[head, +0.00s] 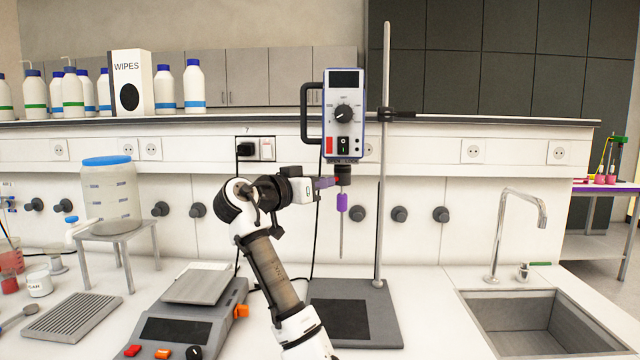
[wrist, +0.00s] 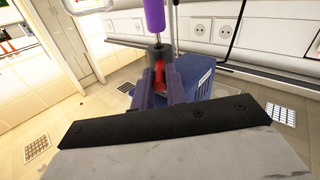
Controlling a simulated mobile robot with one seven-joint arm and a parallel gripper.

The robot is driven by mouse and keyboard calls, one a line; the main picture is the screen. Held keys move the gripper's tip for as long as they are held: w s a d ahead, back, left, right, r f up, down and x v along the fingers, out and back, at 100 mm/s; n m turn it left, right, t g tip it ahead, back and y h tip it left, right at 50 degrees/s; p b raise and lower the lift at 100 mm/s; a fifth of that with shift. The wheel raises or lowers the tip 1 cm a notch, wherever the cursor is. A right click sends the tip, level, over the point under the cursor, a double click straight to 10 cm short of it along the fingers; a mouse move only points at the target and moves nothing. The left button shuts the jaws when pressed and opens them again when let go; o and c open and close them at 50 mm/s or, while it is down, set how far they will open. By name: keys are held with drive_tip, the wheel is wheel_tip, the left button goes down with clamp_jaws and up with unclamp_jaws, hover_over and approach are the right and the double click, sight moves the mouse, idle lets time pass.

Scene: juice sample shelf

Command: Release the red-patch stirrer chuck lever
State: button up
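The stirrer (head: 343,120) is a blue and white motor head with a red patch (head: 329,145), clamped to a tall stand. Its dark chuck (head: 342,174) is underneath, with a thin shaft carrying a purple sleeve (head: 342,202). In the wrist view the chuck (wrist: 159,51) and sleeve (wrist: 154,16) appear upside down. A red lever (wrist: 159,74) shows between the fingers of my gripper (wrist: 160,84). The fingers stand apart, one on each side of the lever; I cannot tell whether they press on it. In the head view my gripper (head: 327,183) is at the chuck from the left.
The stand's pole (head: 385,200) rises just right of the shaft from a dark base plate (head: 375,318). A hotplate or balance (head: 195,310) stands to the left. A sink with a tap (head: 520,225) is at the right. Black cables hang behind my arm.

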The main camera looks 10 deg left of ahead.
drive_tip(key=o, duration=0.3)
drive_tip(key=shift+o, duration=0.2)
drive_tip(key=b+v, duration=0.4)
drive_tip(key=v, duration=0.9)
drive_tip(key=shift+s+a, duration=0.3)
